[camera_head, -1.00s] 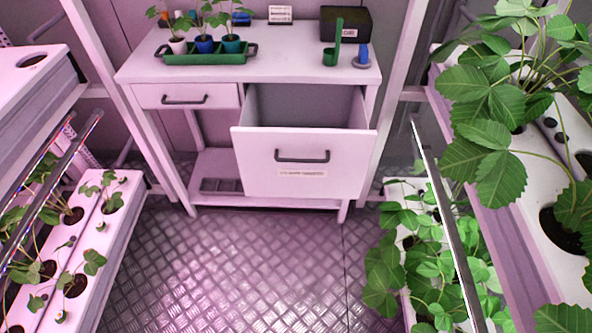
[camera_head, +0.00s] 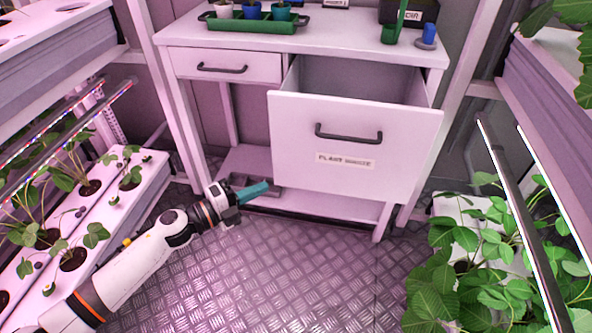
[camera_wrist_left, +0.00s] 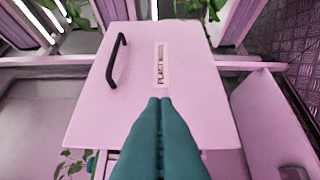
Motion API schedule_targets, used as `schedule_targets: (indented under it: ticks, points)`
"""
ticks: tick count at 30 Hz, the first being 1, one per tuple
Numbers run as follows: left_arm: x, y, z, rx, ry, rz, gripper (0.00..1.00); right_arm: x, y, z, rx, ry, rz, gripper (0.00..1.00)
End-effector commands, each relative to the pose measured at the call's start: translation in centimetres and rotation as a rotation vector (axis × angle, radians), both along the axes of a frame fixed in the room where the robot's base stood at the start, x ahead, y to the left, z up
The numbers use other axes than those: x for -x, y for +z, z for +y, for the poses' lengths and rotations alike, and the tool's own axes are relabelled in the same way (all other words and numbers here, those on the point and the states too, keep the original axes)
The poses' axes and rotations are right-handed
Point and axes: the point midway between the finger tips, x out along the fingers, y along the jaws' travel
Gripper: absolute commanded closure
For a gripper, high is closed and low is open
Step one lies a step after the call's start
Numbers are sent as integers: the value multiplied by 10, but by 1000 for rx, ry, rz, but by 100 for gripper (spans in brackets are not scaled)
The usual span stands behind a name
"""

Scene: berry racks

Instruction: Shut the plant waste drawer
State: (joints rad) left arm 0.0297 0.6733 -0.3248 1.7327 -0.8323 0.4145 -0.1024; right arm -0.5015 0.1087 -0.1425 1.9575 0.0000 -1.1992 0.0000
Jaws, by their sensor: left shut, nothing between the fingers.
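The plant waste drawer (camera_head: 350,110) is pulled well out from the white workbench, its open inside showing behind the front. Its front has a dark bar handle (camera_head: 348,133) and a label. My left gripper (camera_head: 266,186) has teal fingers, closed together and empty, near the lower left corner of the drawer front. In the left wrist view the fingers (camera_wrist_left: 161,101) point at the drawer front (camera_wrist_left: 190,110), just below its label, with the handle (camera_wrist_left: 117,60) to the left. I cannot tell whether they touch it. My right gripper is not in view.
A smaller drawer (camera_head: 225,66) at the left of the bench is shut. A green tray (camera_head: 245,26) with pots stands on top. Planted racks line both sides, with strawberry leaves (camera_head: 480,250) at the right. The metal floor (camera_head: 290,270) in front is clear.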

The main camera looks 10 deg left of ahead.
Motion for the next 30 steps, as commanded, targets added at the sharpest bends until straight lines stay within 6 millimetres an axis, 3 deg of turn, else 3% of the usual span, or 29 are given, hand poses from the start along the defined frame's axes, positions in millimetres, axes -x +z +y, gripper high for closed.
schedule_targets:
  ticks: [5, 17, 22, 30]
  points:
    - [-13, 3, -13, 0, -4, -7, 100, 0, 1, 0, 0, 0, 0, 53]
    - [-74, 3, -72, 1, -2, -4, 100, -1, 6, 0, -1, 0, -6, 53]
    - [-99, 0, -69, -1, 1, -4, 100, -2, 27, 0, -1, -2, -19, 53]
    - [-111, 1, -68, 0, -1, -1, 100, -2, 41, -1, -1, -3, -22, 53]
